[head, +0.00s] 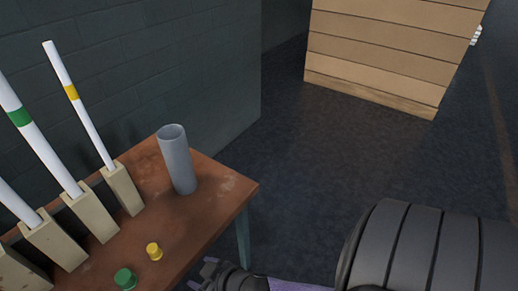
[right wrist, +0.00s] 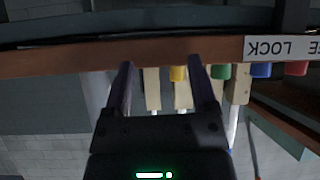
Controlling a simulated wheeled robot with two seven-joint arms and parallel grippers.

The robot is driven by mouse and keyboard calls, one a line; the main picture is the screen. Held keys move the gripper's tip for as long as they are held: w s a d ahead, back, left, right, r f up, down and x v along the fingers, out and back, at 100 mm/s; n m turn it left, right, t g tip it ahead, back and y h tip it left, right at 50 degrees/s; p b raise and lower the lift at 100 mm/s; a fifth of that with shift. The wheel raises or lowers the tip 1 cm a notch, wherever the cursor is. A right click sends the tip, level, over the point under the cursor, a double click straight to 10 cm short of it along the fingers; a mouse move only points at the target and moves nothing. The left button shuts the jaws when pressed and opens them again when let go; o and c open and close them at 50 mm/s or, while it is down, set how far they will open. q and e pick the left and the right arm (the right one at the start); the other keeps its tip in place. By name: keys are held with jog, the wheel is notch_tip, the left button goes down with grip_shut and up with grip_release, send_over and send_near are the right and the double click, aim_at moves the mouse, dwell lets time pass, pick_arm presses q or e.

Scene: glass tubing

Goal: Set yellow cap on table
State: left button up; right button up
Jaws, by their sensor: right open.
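The small yellow cap (head: 154,251) stands on the brown table (head: 215,205) near its front edge. In the right wrist view, which looks upside down, the yellow cap (right wrist: 178,73) shows between my two fingers, beyond their tips. My right gripper (head: 211,268) is at the bottom of the head view, just off the table edge and to the right of the cap. Its fingers (right wrist: 160,65) are apart and hold nothing. My left gripper is not in view.
A green cap (head: 125,279) stands close to the yellow one. A grey cylinder (head: 178,160) stands at the back right. Tan holders (head: 124,189) with white tubes (head: 78,105) line the left. Blue (right wrist: 261,69) and red (right wrist: 297,68) caps show in the wrist view.

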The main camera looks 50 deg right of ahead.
jog(key=s+d+f+g+h, duration=0.1)
jog(key=s+d+f+g, duration=0.3)
jog(key=s+f, duration=0.75)
jog(key=s+d+f+g+h, duration=0.1)
jog(key=s+f+g, duration=0.55)
jog(key=s, duration=0.85)
jog(key=s+f+g, duration=0.2)
jog(key=s, duration=1)
jog(key=shift+s+n+g, duration=0.3)
jog(key=shift+s+g, duration=0.05)
jog(key=shift+s, duration=0.05)
jog(key=shift+f, duration=0.1)
jog(key=shift+w+d, duration=0.1)
